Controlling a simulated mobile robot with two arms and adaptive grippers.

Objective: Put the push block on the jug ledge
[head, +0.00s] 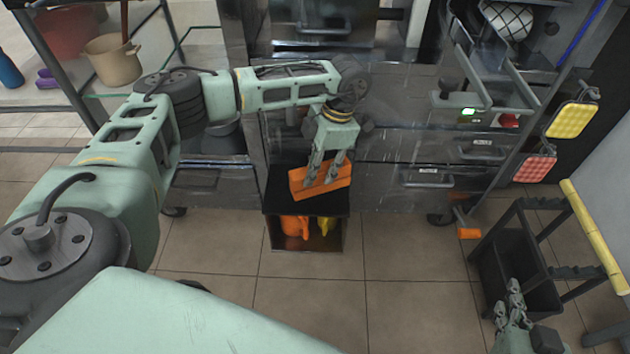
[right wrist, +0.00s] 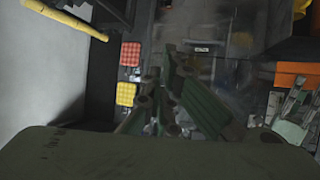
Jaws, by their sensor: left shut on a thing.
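The push block (head: 320,180) is a long orange block, tilted slightly up to the right in the head view. My left gripper (head: 325,178) is shut on it from above, a finger showing on its near face. The block is over the black top (head: 305,207) of a low open-fronted box, which seems to be the jug ledge; I cannot tell whether they touch. An orange block-like shape (right wrist: 298,74) shows at the right of the right wrist view. My right gripper (head: 507,298) is low at the right, fingers apart and empty, far from the block.
An orange thing (head: 294,227) and a yellow thing (head: 324,225) are inside the box below the ledge. The steel press cabinet (head: 420,150) stands behind. A black rack (head: 520,265) with a yellow cane (head: 594,235) stands at right. Floor in front of the box is clear.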

